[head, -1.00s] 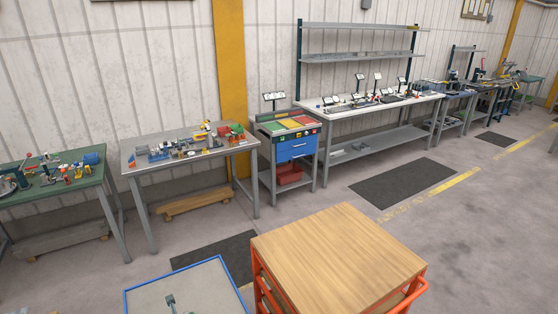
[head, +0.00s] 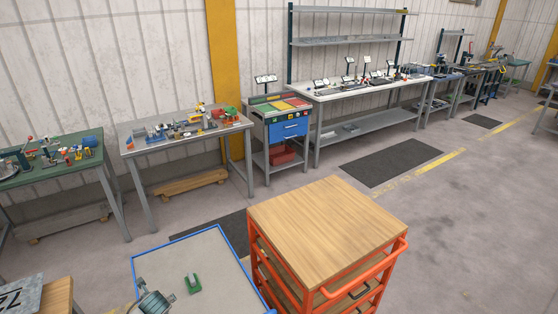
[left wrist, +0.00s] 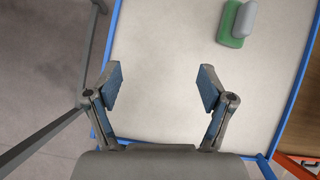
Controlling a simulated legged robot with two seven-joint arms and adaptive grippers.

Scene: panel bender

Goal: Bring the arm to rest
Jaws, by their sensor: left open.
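My left gripper (head: 158,297) shows at the bottom of the head view, over the near left part of a blue-edged table (head: 210,252). In the left wrist view its two blue-padded fingers (left wrist: 160,88) stand wide apart, with nothing between them. They hang above the pale tabletop (left wrist: 165,40) close to its left edge. A green block with a grey top (head: 193,283) rests on this table, apart from the gripper; it also shows at the upper right in the left wrist view (left wrist: 238,22). My right gripper is in neither view.
An orange cart with a wooden top (head: 325,228) stands just right of the blue-edged table. A wooden surface with a marked plate (head: 25,298) is at the bottom left. Workbenches (head: 185,140) line the wall. Open floor (head: 480,220) lies to the right.

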